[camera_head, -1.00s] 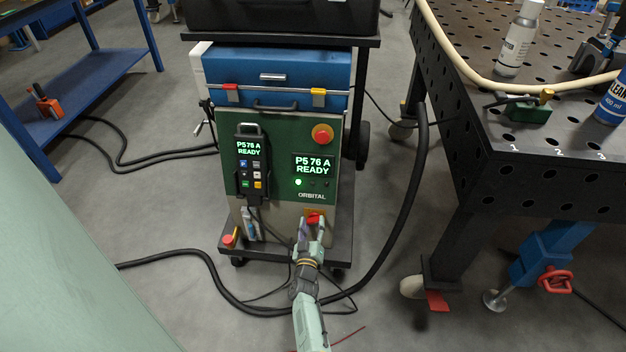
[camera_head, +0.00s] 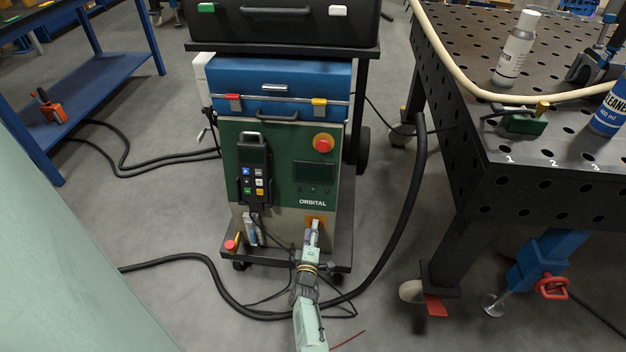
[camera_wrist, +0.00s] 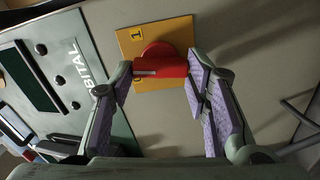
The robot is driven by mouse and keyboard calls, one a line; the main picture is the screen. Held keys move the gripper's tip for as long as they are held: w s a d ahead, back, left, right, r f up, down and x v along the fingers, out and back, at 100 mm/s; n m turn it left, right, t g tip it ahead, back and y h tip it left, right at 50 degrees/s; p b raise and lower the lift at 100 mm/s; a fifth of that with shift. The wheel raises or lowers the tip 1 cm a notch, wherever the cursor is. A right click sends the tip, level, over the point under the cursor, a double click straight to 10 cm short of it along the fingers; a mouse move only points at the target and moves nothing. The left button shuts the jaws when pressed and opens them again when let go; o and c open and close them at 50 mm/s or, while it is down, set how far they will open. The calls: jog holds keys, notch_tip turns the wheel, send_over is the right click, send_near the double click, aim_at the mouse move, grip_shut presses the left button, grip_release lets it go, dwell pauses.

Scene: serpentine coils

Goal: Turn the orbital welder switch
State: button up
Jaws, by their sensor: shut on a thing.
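The orbital welder (camera_head: 230,210) is a cabinet with a green front panel, marked ORBITAL. Its red switch (camera_wrist: 160,65) sits on a yellow plate (camera_wrist: 180,30) low on the front; the plate also shows in the head view (camera_head: 314,217). My gripper (camera_head: 313,228) reaches the switch from the front. In the wrist view my gripper (camera_wrist: 160,78) is shut on the red handle, one finger at each end. The handle's white line lies beside the 0 mark; the 1 mark is apart from it. The panel display (camera_head: 315,172) and the pendant screen (camera_head: 253,155) are dark.
A red button (camera_head: 323,143) is higher on the panel. A blue case (camera_head: 280,80) and a black case (camera_head: 285,22) are above. A thick black hose (camera_head: 405,215) curves over the floor at right, near a perforated welding table (camera_head: 470,110). Cables lie around my arm.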

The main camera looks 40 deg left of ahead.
jog(key=shift+n, duration=1.1)
jog(key=o, duration=1.2)
jog(key=shift+c, duration=0.2)
jog(key=v, duration=1.2)
jog(key=shift+s, duration=0.1)
